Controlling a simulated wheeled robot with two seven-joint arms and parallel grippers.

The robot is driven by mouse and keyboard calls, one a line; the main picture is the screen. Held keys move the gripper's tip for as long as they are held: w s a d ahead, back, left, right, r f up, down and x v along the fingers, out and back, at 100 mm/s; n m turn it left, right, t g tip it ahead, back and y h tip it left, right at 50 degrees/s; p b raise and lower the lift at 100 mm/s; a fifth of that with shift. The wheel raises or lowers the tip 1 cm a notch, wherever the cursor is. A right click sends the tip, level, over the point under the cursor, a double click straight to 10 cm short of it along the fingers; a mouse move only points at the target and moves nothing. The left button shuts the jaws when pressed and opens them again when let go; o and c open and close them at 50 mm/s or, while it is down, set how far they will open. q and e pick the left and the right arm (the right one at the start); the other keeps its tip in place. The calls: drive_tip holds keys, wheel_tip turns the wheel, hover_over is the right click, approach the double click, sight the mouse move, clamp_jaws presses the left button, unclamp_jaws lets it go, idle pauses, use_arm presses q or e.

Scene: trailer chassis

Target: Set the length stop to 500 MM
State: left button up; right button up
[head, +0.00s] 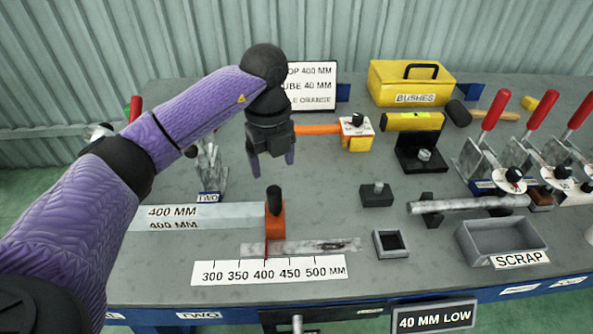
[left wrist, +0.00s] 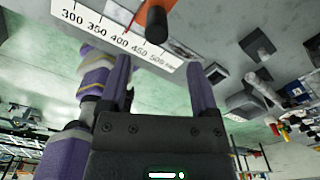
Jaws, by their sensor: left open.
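The length stop (head: 274,222) is an orange block with an upright black knob (head: 274,195). Its red pointer line stands at 400 on the white scale (head: 318,268), marked 300 to 500 MM. The stop also shows at the top of the left wrist view (left wrist: 143,14), with its knob (left wrist: 157,27). My left gripper (head: 271,160) hangs above the table, behind the knob in the head view. It is open and empty, its fingers apart in the left wrist view (left wrist: 162,85), and it touches nothing. My right gripper is not in view.
A grey bar labelled 400 MM (head: 185,213) lies left of the stop. A metal strip (head: 335,246) lies to its right. A partly hidden sign (head: 318,85) reads 400 MM. A black block (head: 377,195), square holder (head: 391,243) and scrap tray (head: 480,230) stand further right.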

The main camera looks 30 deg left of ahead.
sight(274, 189)
use_arm(q)
drive_tip(key=f, duration=0.2)
drive_tip(key=f+b, duration=0.2)
drive_tip(key=f, duration=0.1)
drive_tip(key=shift+s+f, duration=0.3)
drive_tip(key=shift+f, duration=0.05)
wheel_tip(274, 189, down, 4)
drive_tip(key=shift+f+b, duration=0.1)
drive_tip(key=shift+b, duration=0.5)
drive_tip(key=c, duration=1.1)
clamp_jaws()
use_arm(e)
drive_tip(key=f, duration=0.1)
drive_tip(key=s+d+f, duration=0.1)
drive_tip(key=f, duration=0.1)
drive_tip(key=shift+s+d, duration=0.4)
use_arm(q)
drive_tip(key=shift+w, duration=0.1)
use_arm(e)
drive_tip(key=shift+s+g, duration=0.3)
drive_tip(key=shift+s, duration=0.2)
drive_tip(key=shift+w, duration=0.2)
